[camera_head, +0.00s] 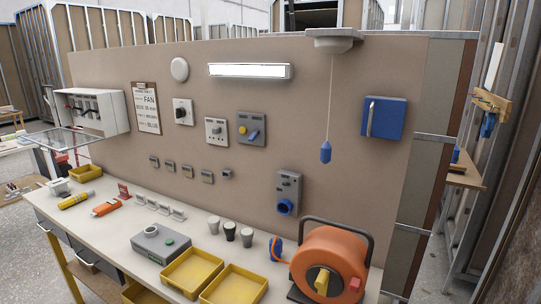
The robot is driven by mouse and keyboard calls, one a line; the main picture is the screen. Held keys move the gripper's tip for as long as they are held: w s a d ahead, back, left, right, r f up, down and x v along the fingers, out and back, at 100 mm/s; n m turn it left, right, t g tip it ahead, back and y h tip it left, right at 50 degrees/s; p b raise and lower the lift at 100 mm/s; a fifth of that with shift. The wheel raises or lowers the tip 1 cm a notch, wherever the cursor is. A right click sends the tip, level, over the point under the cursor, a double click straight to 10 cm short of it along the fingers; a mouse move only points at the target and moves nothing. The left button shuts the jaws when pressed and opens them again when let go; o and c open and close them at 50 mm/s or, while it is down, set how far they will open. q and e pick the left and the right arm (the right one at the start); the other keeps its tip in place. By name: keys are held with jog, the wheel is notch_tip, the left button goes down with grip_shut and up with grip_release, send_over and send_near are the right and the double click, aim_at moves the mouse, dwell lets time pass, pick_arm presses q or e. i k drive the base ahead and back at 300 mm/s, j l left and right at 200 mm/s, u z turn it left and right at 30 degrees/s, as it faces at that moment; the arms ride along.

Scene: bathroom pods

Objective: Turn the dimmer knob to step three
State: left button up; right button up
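A pale wall plate with a small dark knob (181,111) is mounted on the upper middle-left of the tan panel, right of the clipboard; it looks like the dimmer. The knob's pointer and any step marks are too small to read. To its right are a light plate with dark openings (216,131) and a grey box with a blue lever and a yellow round part (252,129). Neither of my grippers is in the head view.
A workbench (115,207) runs below the panel, holding yellow trays (234,287), a grey box with a green button (160,244), several cups and an orange cable reel (329,262). A blue pull (325,152) hangs on a cord. An open white cabinet (110,112) juts out at left.

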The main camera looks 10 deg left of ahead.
aim_at(180, 113)
jog(key=j+z, duration=0.65)
jog(key=z, duration=0.2)
jog(key=k+j+z, duration=0.1)
jog(key=j, duration=0.2)
jog(key=j+z, duration=0.1)
jog(key=j, duration=0.2)
jog(key=k+j+z, duration=0.1)
jog(key=k+j, duration=0.1)
jog(key=j, duration=0.1)
